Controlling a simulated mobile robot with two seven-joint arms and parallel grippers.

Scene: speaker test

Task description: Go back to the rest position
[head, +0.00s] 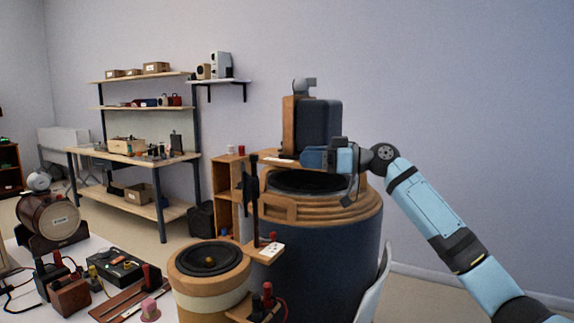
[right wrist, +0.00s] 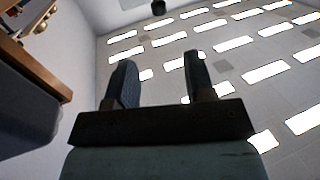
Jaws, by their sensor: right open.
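My right arm comes in from the right in the head view. Its gripper (head: 345,145) is small there, beside the dark blue box with a wooden side panel (head: 318,122), above the big round drum speaker (head: 318,235). In the right wrist view my right gripper (right wrist: 160,80) points up at the ceiling. Its two dark fingers stand apart with nothing between them. My left gripper is not in view.
A dark block with a wooden edge (right wrist: 38,65) is close at the left in the right wrist view. A cream drum with a black cone (head: 210,262) stands in front of the big speaker. A workbench (head: 125,158) stands at the back left. The wall side at upper right is clear.

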